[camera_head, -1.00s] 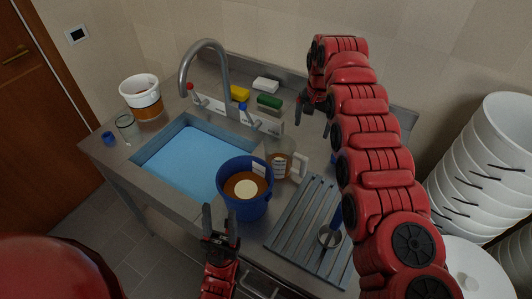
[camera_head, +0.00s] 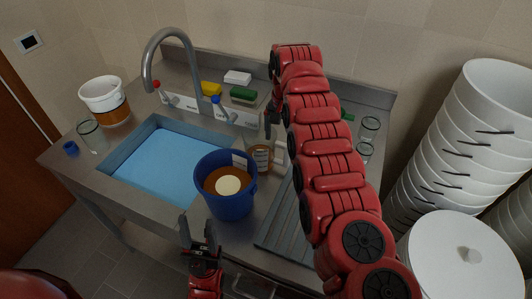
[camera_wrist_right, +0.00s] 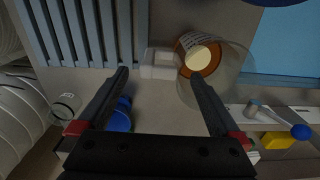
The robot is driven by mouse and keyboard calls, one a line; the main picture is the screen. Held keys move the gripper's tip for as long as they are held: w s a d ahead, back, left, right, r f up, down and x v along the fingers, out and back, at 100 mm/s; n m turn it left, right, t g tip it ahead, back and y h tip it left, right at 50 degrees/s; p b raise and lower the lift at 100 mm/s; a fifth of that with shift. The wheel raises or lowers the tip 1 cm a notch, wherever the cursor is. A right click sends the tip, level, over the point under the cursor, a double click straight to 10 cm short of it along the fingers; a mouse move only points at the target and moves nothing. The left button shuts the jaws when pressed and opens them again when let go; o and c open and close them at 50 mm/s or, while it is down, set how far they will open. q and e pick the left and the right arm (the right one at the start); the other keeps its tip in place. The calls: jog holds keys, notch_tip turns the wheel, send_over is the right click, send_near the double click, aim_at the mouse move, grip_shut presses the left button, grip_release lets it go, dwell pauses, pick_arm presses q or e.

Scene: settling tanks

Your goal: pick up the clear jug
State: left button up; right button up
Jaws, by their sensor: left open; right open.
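The clear jug (camera_head: 259,155) stands upright on the steel counter, right behind the blue bucket (camera_head: 228,204). It has brown contents, a label and a white handle (camera_head: 280,152) on its right. In the right wrist view the jug (camera_wrist_right: 228,76) is seen from above, with its handle (camera_wrist_right: 158,63) in the gap ahead of the fingertips. My right gripper (camera_wrist_right: 158,78) is open and empty; in the head view it is above and behind the jug, partly hidden by my arm. My left gripper (camera_head: 197,228) is open and empty in front of the blue bucket.
The blue-bottomed sink (camera_head: 165,165) and tap (camera_head: 178,40) are left of the jug. A slatted drainer (camera_head: 275,222) lies to its right. Sponges (camera_head: 243,95) sit behind. Glasses (camera_head: 368,130) stand beyond my right arm. Stacked white buckets (camera_head: 470,145) stand at the right.

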aim_at(284, 144)
jog(key=shift+f, duration=0.45)
jog(key=shift+f+p, duration=0.2)
jog(key=shift+p, duration=0.25)
jog(key=shift+d+f+p, duration=0.2)
jog(key=shift+f+p, duration=0.75)
jog(key=shift+p, duration=0.05)
jog(key=shift+w+d+f, duration=0.1)
jog(key=shift+f, duration=1.35)
grip_shut()
